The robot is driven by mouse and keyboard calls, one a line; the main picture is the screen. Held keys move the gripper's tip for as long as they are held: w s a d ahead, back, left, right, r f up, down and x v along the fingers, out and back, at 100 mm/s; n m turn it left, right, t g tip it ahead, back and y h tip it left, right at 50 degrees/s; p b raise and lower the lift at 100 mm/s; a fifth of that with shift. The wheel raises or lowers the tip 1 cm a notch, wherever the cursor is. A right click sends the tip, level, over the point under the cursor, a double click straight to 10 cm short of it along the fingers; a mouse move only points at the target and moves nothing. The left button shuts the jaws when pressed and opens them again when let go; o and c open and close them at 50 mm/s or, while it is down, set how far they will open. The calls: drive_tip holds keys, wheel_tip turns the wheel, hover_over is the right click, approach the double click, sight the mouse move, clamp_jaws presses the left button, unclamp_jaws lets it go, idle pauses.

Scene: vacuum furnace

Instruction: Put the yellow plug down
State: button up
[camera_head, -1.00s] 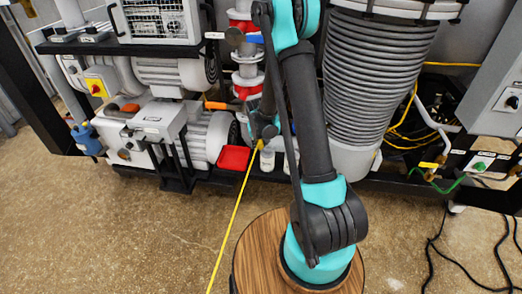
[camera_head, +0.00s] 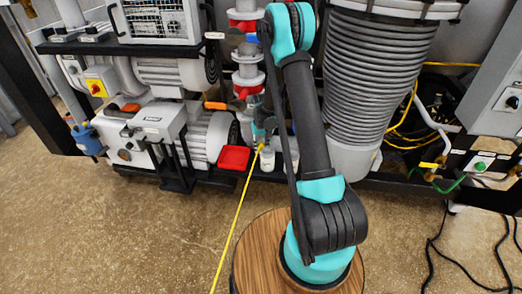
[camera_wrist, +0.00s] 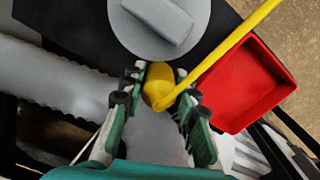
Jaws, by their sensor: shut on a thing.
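The yellow plug (camera_wrist: 158,88) is between the fingers of my gripper (camera_wrist: 160,98) in the wrist view, and the gripper is shut on it. A yellow cable (camera_wrist: 232,42) runs from the plug toward the upper right. In the head view the plug (camera_head: 261,146) shows small beside my gripper (camera_head: 262,130), which my arm partly hides. The cable (camera_head: 237,215) hangs from it down toward the bottom of the picture. A red tray (camera_wrist: 245,85) lies to the right of the plug in the wrist view, apart from it. The tray (camera_head: 233,158) also shows in the head view, left of the gripper.
A grey round cap (camera_wrist: 150,28) is just beyond the gripper. A ribbed grey column (camera_head: 375,80) stands right of my arm. Grey pump housings (camera_head: 205,138) stand to the left. The speckled floor (camera_head: 130,225) in front is mostly clear.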

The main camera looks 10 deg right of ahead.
drive_tip(key=shift+f, duration=0.55)
drive_tip(key=shift+f, duration=0.1)
drive_tip(key=o, duration=1.1)
